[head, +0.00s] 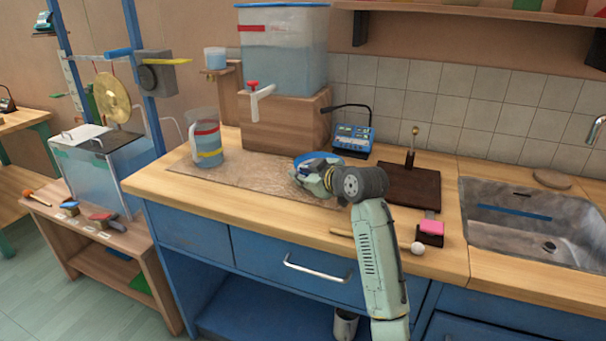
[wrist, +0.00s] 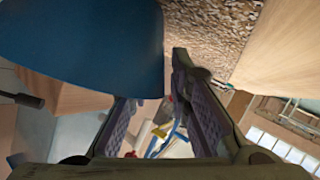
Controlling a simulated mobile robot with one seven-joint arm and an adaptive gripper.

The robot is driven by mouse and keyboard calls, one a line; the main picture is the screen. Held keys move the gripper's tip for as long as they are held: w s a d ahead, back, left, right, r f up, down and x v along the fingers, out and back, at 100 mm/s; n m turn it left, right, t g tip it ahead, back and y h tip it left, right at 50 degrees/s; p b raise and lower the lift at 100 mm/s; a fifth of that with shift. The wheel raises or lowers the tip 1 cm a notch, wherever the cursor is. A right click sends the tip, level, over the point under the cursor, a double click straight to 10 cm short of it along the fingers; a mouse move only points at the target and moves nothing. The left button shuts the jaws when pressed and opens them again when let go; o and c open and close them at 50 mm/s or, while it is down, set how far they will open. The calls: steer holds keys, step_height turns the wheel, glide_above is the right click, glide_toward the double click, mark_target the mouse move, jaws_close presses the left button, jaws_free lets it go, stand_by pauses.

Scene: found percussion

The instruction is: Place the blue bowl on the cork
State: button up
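The blue bowl (head: 318,158) is at the right part of the speckled brown mat, which looks like the cork (head: 258,178). In the head view my gripper (head: 312,176) is at the bowl's near side and hides part of it. In the wrist view the bowl (wrist: 85,40) fills the upper left and covers the tip of one finger. The other finger stands just beyond the bowl's edge. My gripper (wrist: 160,95) is open, with a clear gap between the fingers. Whether a finger touches the bowl, or the bowl rests on the mat, I cannot tell.
A measuring jug (head: 205,140) stands on the mat's left part. A wooden block (head: 283,125) with a water tank is behind. A blue device (head: 352,138), dark board (head: 410,188) and pink block (head: 432,227) lie right. A round brown disc (head: 552,179) is behind the sink (head: 510,220).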

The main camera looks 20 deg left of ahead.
steer(key=shift+o, duration=0.4)
steer(key=shift+r, duration=0.15)
steer(key=b+v, duration=0.2)
steer(key=v, duration=1)
steer(key=shift+b, duration=0.3)
